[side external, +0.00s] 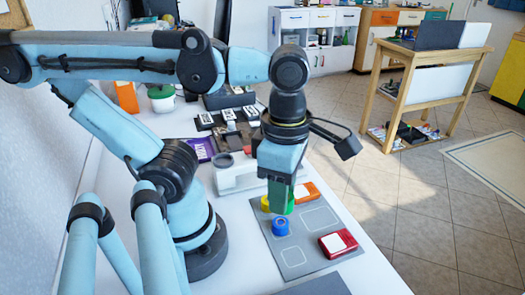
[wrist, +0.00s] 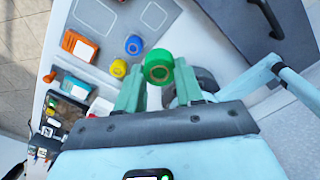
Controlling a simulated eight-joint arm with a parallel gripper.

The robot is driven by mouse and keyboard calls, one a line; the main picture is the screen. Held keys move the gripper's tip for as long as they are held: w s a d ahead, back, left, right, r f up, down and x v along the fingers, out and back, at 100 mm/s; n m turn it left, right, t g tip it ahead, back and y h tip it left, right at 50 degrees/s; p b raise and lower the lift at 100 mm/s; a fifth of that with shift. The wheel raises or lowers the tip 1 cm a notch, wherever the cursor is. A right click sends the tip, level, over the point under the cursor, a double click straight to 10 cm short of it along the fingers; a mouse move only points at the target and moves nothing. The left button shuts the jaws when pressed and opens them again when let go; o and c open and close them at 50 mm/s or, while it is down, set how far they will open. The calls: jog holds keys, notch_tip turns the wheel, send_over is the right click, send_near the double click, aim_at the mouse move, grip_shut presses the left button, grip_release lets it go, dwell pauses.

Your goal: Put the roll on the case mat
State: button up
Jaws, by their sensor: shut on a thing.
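My gripper (wrist: 158,80) is shut on a green roll (wrist: 158,67), gripping it between its two fingertips. In the side view my gripper (side external: 280,205) is low at the left part of a grey mat with white outlines (side external: 291,257), likely the case mat. The held roll is partly hidden there, and I cannot tell whether it touches the surface. A blue roll (side external: 280,226) and a yellow roll (side external: 265,203) are close by; they also show in the wrist view, the blue (wrist: 134,44) and the yellow (wrist: 118,69).
An orange case (side external: 306,193) and a red case (side external: 338,243) lie on the mat's right side, with empty outlined spaces between. A dark grey flat thing (side external: 322,286) lies at the front. A white box-like stand (side external: 232,175) and black devices (side external: 228,118) stand behind my gripper.

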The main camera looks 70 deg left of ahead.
jog(key=s+d+f+m, duration=0.2)
jog(key=s+d+m, duration=0.4)
jog(key=d+m, duration=0.1)
send_over(298, 254)
jog(key=s, duration=0.1)
jog(key=shift+m, duration=0.3)
notch_tip(298, 254, down, 8)
jog(key=shift+s+r, duration=0.1)
jog(key=shift+f, duration=2)
jog(key=shift+f, duration=0.2)
jog(key=o, duration=1)
jog(key=shift+r, duration=0.2)
